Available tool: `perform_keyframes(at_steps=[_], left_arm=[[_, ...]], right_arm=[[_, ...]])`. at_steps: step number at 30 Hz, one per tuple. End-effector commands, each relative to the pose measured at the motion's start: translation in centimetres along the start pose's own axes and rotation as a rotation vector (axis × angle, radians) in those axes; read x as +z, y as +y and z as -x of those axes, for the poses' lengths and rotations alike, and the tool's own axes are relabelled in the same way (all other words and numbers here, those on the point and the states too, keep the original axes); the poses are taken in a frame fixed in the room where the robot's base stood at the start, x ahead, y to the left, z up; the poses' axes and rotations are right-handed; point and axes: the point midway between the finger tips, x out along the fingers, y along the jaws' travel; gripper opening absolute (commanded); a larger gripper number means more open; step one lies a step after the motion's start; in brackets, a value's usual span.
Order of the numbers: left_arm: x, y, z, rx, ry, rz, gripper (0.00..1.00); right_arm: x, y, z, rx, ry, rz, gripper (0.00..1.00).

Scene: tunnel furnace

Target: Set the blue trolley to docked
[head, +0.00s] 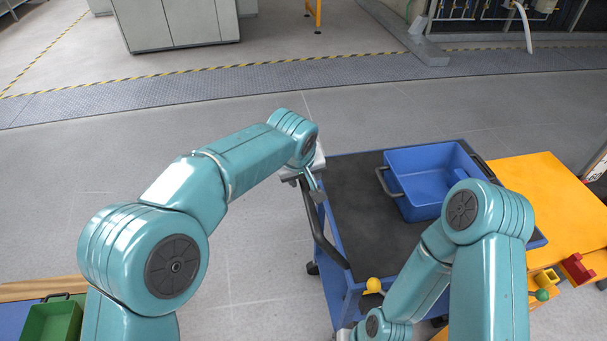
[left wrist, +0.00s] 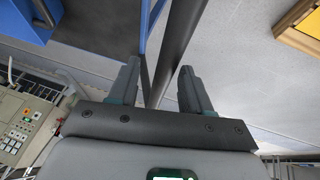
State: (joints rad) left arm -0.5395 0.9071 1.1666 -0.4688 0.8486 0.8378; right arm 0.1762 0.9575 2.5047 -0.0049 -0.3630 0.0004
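The blue trolley (head: 360,170) stands right of centre in the head view, with a dark top and a dark bar handle (head: 325,240) along its left side. My left gripper (head: 314,187) is at the far end of this handle. In the left wrist view the fingers of my left gripper (left wrist: 160,67) are apart, with the dark handle bar (left wrist: 176,45) running between them; I cannot tell whether they touch it. My right arm reaches down in front of the trolley's near right part. The fingers of my right gripper are hidden or cut off at the bottom edge.
A blue bin (head: 425,205) sits on the trolley top. An orange table (head: 545,190) is close at the trolley's right, with red and yellow pieces near its front. A yellow ball knob (head: 373,285) is at the trolley's near side. A green bin (head: 50,322) is lower left. Floor left of the trolley is clear.

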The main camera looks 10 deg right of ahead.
Motion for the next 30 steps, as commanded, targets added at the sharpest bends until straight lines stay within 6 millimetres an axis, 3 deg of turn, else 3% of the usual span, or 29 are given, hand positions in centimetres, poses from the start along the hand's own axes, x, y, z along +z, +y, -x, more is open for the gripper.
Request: perform_keyframes(at_steps=[4,8,21,25,30], left_arm=[[-0.1,-0.1,0.5,-0.001,0.000,0.000,0.48],[-0.1,-0.1,2.4,0.001,0.002,0.001,0.48],[-0.1,0.1,13.4,0.002,0.002,0.000,0.48],[0.0,0.1,15.3,0.001,0.001,-0.001,0.48],[0.0,0.0,16.3,0.000,0.000,0.000,0.48]], right_arm=[[0.0,0.0,0.0,0.000,0.000,0.000,0.45],[0.0,0.0,-0.1,0.000,0.000,0.000,0.45],[0.0,0.0,0.1,0.000,0.000,0.000,0.45],[0.0,-0.1,0.2,0.000,0.000,0.000,0.45],[0.0,-0.1,0.2,0.000,0.000,0.000,0.45]])
